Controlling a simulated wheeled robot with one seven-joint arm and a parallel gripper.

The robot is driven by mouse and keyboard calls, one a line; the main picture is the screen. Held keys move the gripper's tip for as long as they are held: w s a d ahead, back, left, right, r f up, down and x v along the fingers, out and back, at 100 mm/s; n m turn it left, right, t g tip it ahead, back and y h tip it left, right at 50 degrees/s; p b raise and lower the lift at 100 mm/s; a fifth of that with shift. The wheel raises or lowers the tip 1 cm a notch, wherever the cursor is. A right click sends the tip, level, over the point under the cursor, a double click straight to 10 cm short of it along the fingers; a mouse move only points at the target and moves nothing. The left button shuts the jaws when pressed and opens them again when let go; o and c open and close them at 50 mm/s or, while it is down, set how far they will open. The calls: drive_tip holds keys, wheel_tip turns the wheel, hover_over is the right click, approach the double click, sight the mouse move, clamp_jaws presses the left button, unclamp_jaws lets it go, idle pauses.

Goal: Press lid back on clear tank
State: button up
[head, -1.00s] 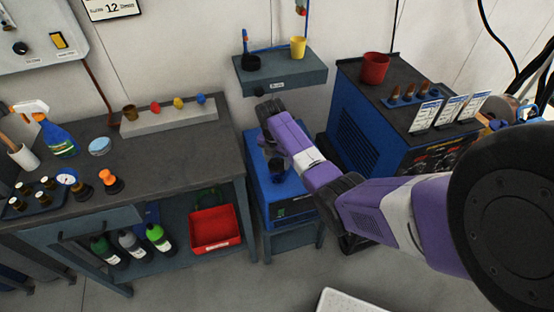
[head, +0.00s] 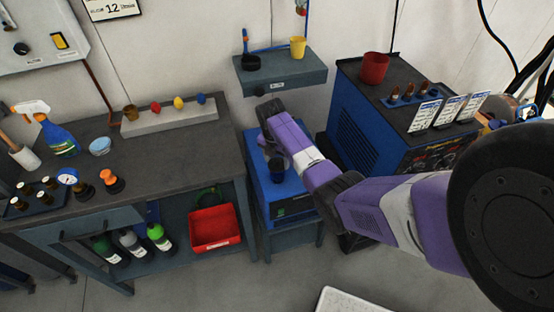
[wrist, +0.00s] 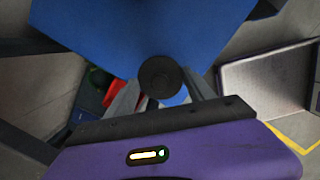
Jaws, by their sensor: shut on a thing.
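A small dark-blue, see-through tank (head: 277,172) stands on top of the blue machine (head: 287,195), below my wrist in the head view. The wrist view shows a round dark lid (wrist: 160,77) between the fingers of my gripper (wrist: 158,98), which is shut on it. The blue top of the machine fills the wrist view behind the lid. In the head view my forearm hides much of the gripper and the lid. I cannot tell whether the lid touches the tank.
A wall shelf (head: 280,76) with a yellow cup (head: 298,47) is just behind my wrist. A larger blue cabinet (head: 375,125) with a red cup (head: 376,66) stands to the right. The workbench (head: 160,165) with bottles and small parts is to the left.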

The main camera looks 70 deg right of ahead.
drive_tip(key=o, duration=1.7)
drive_tip(key=shift+r, duration=0.1)
drive_tip(key=shift+r+p, duration=3.45)
drive_tip(key=shift+p, duration=0.2)
clamp_jaws()
